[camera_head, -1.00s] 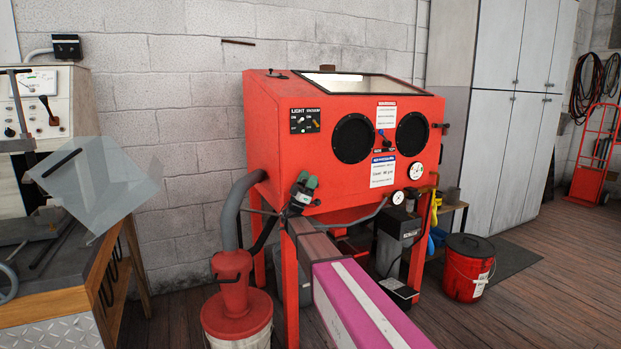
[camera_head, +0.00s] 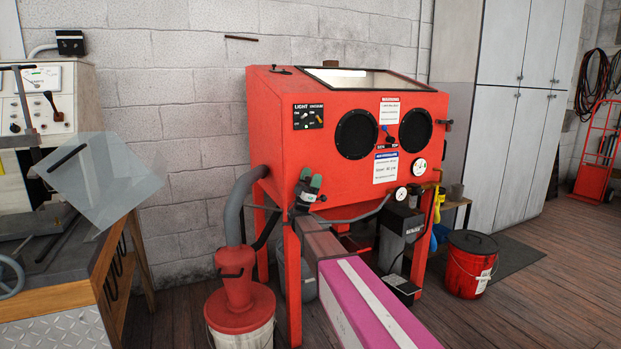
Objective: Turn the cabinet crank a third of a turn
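The red cabinet (camera_head: 300,165) stands against the wall in the middle of the view.
A red-lidded bucket with a cyclone (camera_head: 236,285) stands at the cabinet's left leg, joined by a grey hose (camera_head: 236,205). A workbench (camera_head: 60,300) is at left. A red bucket (camera_head: 471,265) stands at right. Floor between the bucket and grey lockers (camera_head: 500,100) is partly clear.

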